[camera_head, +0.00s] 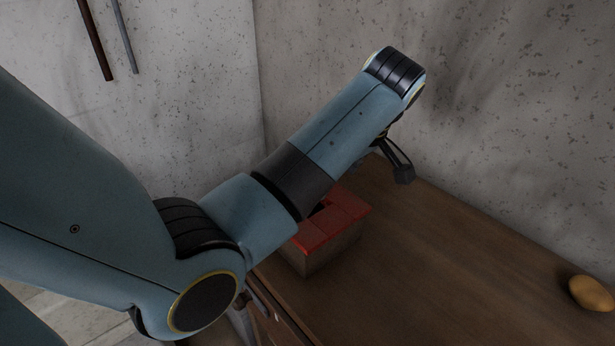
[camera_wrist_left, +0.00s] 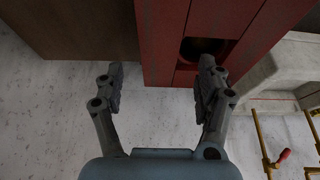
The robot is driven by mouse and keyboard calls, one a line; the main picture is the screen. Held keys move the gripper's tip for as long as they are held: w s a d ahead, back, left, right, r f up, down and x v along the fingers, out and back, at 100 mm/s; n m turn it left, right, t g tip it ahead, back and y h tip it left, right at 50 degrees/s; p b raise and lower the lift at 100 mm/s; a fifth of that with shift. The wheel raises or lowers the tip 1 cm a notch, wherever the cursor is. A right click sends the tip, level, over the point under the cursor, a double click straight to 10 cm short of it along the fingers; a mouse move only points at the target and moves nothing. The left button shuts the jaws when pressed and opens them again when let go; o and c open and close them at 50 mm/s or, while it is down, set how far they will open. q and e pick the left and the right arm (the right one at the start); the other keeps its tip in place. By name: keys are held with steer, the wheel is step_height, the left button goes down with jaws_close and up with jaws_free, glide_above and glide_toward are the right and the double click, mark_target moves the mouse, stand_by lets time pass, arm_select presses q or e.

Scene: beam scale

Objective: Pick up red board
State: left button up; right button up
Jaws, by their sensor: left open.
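A red board (camera_head: 343,206) lies on top of a box (camera_head: 330,255) on the wooden table, partly hidden behind my left arm. Seams split the red top into several pieces, and a dark opening shows among them. In the left wrist view the red surface (camera_wrist_left: 165,40) fills the top middle, with a dark round hole near its right side. My left gripper (camera_wrist_left: 158,88) is open and empty, its fingers pointing towards the red surface. The right finger overlaps the red edge in the picture; I cannot tell whether it touches. In the head view part of this gripper (camera_head: 396,163) shows beyond the box.
A yellow-brown roundish object (camera_head: 591,293) lies at the table's right. The table (camera_head: 440,270) between it and the box is clear. Concrete walls (camera_head: 500,90) stand behind. Yellow pipes (camera_wrist_left: 262,140) with a red handle show at the lower right of the left wrist view.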

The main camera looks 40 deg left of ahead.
arm_select(q)
steer(key=x, duration=0.4)
steer(key=shift+d+p, duration=0.15)
steer(key=shift+p, duration=0.15)
steer(key=shift+w+f, duration=0.1)
steer(key=shift+f, duration=0.25)
arm_select(e)
steer(key=shift+w+r, duration=0.2)
steer(key=shift+w, duration=0.4)
steer(key=shift+w+r, duration=0.2)
steer(key=shift+w, duration=0.35)
arm_select(q)
steer(key=shift+c, duration=0.4)
arm_select(e)
steer(key=shift+s, duration=0.1)
arm_select(q)
steer(key=c, duration=1.3)
steer(key=shift+o, duration=0.2)
step_height(320, 180, up, 10)
steer(key=shift+b, duration=0.35)
arm_select(e)
steer(key=shift+s+f, duration=0.2)
steer(key=shift+f, duration=0.15)
arm_select(q)
steer(key=shift+r, duration=0.15)
arm_select(e)
steer(key=shift+r, duration=0.15)
